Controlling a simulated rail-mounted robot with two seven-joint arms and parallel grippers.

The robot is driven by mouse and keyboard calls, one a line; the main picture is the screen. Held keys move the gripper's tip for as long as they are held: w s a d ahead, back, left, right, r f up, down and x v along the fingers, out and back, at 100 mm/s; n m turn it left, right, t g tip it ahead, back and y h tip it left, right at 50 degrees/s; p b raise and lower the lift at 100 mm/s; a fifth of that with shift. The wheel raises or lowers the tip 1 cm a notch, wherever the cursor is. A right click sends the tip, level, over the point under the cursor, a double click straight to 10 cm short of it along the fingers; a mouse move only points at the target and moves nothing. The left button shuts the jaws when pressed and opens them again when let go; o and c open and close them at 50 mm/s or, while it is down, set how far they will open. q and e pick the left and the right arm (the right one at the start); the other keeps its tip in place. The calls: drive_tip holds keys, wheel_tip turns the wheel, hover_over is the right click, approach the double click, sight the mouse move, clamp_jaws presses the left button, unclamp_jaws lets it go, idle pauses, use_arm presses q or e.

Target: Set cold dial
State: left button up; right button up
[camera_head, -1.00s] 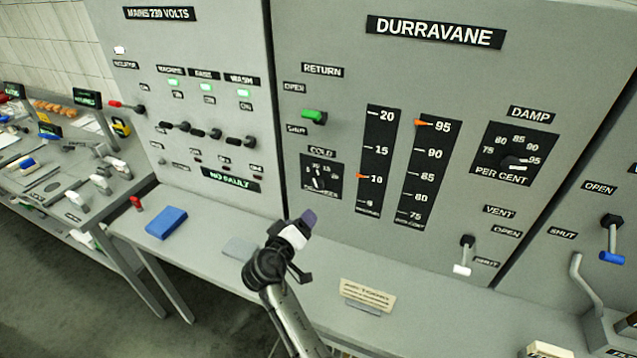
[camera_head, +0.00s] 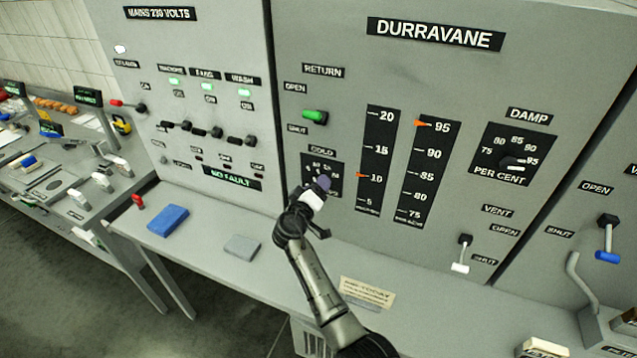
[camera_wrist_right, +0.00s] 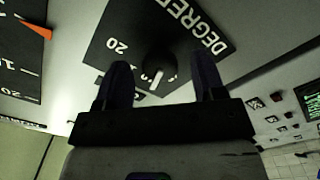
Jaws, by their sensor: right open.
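The COLD dial (camera_head: 313,167) is a small black plate on the grey DURRAVANE panel, partly hidden behind my right gripper in the head view. In the right wrist view its black knob (camera_wrist_right: 158,72) with a white pointer mark shows, with "20" and "DEGREES" lettering seen upside down. My right gripper (camera_head: 320,190) is in front of the dial's lower right. In the wrist view its two dark fingers (camera_wrist_right: 159,85) are open, one to each side of the knob, and nothing shows gripped. I cannot tell how far the fingertips are from the plate. My left gripper is not in view.
A green RETURN lever (camera_head: 314,116) is just above the dial. Two scales with orange pointers (camera_head: 362,175) stand to its right, then a DAMP dial (camera_head: 512,160). The shelf below holds a blue block (camera_head: 168,220), a grey block (camera_head: 241,246) and a card (camera_head: 367,293).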

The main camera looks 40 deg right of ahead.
drive_tip(key=shift+x, duration=1)
drive_tip(key=c, duration=0.9)
drive_tip(key=shift+n, duration=0.3)
drive_tip(key=shift+s+n, duration=0.1)
drive_tip(key=shift+n, duration=0.9)
drive_tip(key=shift+r+n+p, duration=0.1)
drive_tip(key=shift+n+p, duration=0.4)
drive_tip(key=shift+n, duration=0.6)
drive_tip(key=shift+n+p, duration=0.55)
drive_tip(key=shift+n, duration=0.95)
